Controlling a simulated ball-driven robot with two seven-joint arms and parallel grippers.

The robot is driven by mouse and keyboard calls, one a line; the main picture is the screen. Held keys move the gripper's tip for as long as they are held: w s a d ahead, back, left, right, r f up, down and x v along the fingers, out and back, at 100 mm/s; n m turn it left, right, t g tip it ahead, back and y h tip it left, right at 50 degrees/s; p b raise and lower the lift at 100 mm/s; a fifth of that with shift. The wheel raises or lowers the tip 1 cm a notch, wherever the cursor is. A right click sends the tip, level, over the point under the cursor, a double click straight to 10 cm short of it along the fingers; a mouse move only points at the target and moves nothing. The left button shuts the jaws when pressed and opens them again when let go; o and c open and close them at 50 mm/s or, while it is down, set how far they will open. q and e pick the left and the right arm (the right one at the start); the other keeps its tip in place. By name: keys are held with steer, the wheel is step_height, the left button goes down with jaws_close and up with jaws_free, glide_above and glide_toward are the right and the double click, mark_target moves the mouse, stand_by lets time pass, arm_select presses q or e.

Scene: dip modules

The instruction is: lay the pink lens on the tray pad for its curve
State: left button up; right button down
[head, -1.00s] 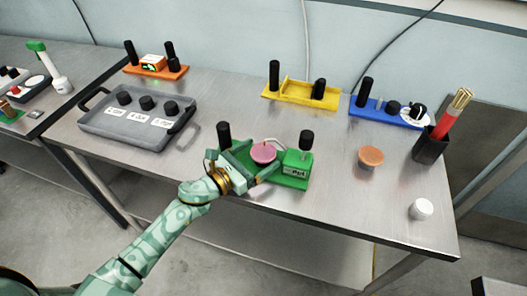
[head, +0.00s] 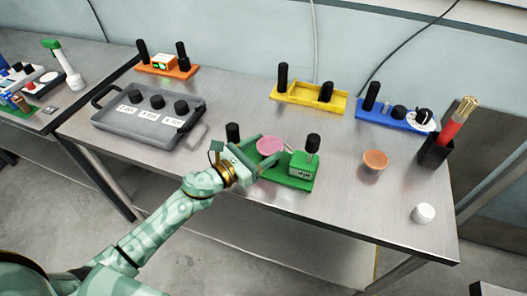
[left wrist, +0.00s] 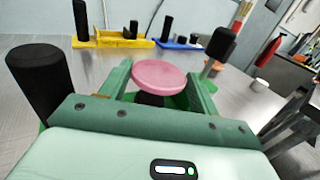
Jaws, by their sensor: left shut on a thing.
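The pink lens (head: 270,145) is a round disc held between the fingers of my left gripper (head: 268,151). It also shows in the left wrist view (left wrist: 159,74), lying nearly flat above a dark round thing. My left gripper is shut on it, just above the green module (head: 290,182) with its two black posts. The grey tray (head: 120,138) stands at the left of the table. It has several black round pads (head: 158,101) in a row, with white labels in front of them; the label text is too small to read. My right gripper is out of view.
An orange module (head: 165,68), a yellow module (head: 308,100) and a blue module (head: 385,115) stand along the back. An orange round piece (head: 375,160), a black holder (head: 434,152) and a white cap (head: 424,213) are at the right. The tabletop between tray and yellow module is clear.

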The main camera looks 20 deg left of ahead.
arm_select(q)
steer(key=s+r+p, duration=0.4)
steer(key=s+r, duration=0.5)
steer(key=s, duration=0.4)
steer(key=s+a+r+n+t+y+b, duration=0.25)
steer(key=a+r+n+y, duration=0.2)
steer(key=n+y, duration=0.4)
steer(key=w+d+f+m+g+h+p, duration=0.2)
steer(key=d+f+m+h, duration=0.2)
steer(key=m+h, duration=0.4)
steer(key=shift+d+f, duration=0.35)
steer(key=shift+d, duration=0.05)
